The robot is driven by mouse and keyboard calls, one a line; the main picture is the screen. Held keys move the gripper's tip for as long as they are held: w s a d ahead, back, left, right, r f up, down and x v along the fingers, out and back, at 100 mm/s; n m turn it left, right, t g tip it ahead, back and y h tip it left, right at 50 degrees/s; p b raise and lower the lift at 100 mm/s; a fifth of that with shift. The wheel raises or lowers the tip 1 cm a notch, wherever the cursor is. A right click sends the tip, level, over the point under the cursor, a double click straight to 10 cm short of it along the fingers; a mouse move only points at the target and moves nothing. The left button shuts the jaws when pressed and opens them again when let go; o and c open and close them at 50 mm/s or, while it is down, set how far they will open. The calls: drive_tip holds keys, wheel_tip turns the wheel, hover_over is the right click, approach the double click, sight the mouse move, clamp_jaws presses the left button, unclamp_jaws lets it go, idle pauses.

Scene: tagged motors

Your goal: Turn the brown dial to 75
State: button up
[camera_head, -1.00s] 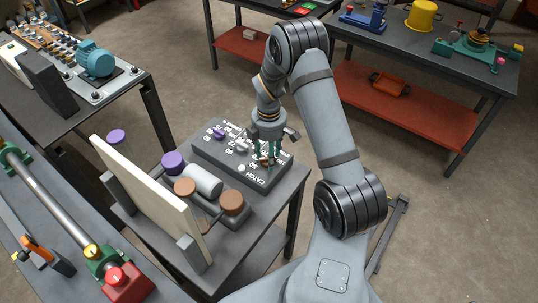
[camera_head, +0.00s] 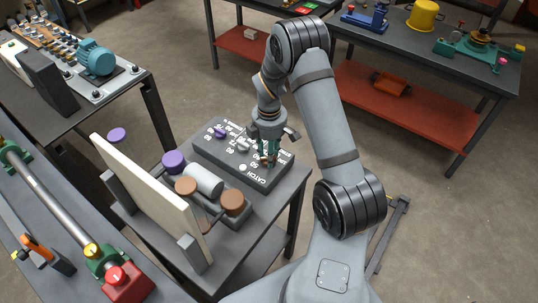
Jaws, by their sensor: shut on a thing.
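The dark dial panel (camera_head: 225,160) with white numbers and the word CATCH lies on the small grey table. A purple dial (camera_head: 219,132) sits at its far left and a grey dial (camera_head: 243,146) in its middle. My gripper (camera_head: 268,161) points down over the right part of the panel. Its greenish fingers are shut on the brown dial (camera_head: 264,161), which is mostly hidden by them. I cannot read which number the brown dial points to.
Beside the panel on the same table stand a motor with a grey cylinder (camera_head: 203,180) and brown and purple end parts, and an upright cream board (camera_head: 150,195). A white knob (camera_head: 242,168) is on the panel's near edge.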

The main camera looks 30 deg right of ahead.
drive_tip(key=m+b, duration=0.3)
drive_tip(key=shift+s+d+f+m, duration=0.15)
drive_tip(key=shift+s+f+m, duration=0.15)
drive_tip(key=shift+s+m, duration=0.1)
drive_tip(key=m+b, duration=0.3)
drive_tip(key=m, duration=0.1)
drive_tip(key=shift+m, duration=0.3)
drive_tip(key=m+b, duration=0.2)
drive_tip(key=m, duration=0.1)
drive_tip(key=m+b, duration=0.1)
drive_tip(key=m, duration=0.1)
drive_tip(key=shift+s+a+b, duration=0.1)
drive_tip(key=shift+a+b, duration=0.2)
drive_tip(key=shift+b, duration=0.1)
drive_tip(key=shift+a+r+m+b, duration=0.15)
drive_tip(key=shift+m+b, duration=0.75)
drive_tip(key=shift+m, duration=1.1)
drive_tip(key=o, duration=1.1)
drive_tip(key=shift+a+r, duration=0.1)
